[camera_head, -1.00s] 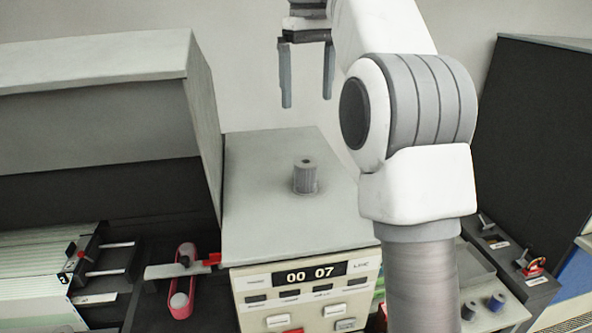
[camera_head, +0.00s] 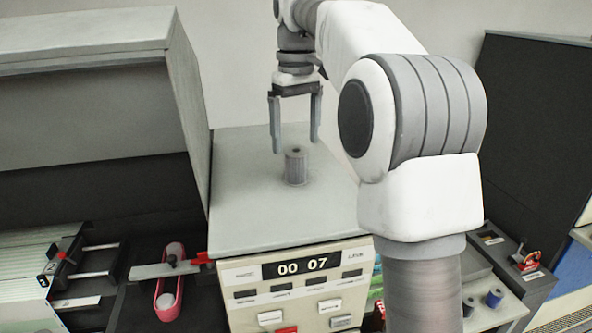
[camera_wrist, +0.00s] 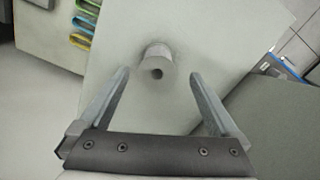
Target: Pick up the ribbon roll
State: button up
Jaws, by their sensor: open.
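The ribbon roll (camera_head: 296,167) is a grey ribbed cylinder standing upright on the pale top of the machine (camera_head: 245,215) with the "00 07" display. In the wrist view the roll (camera_wrist: 157,62) shows its round end with a dark hole, between and a little beyond the fingertips. My gripper (camera_head: 295,146) is open and points down. In the head view its fingertips are around the level of the roll's top, one to each side. In the wrist view my gripper (camera_wrist: 157,72) is empty, with clear gaps beside the roll. I cannot tell the exact depth between them.
A large grey cabinet (camera_head: 90,110) rises left of the machine top, and a dark panel (camera_head: 530,130) stands at the right. A card rack (camera_head: 30,270) and a pink object (camera_head: 170,285) lie low at the left. Small dark spools (camera_head: 494,298) sit at lower right. The machine top around the roll is clear.

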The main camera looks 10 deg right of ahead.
aim_at(296, 158)
jog(key=shift+w+d+f, duration=0.1)
jog(key=shift+w+f, duration=0.05)
jog(key=shift+f, duration=1.3)
jog(key=shift+w+f, duration=0.15)
jog(key=shift+f, duration=1.25)
grip_shut()
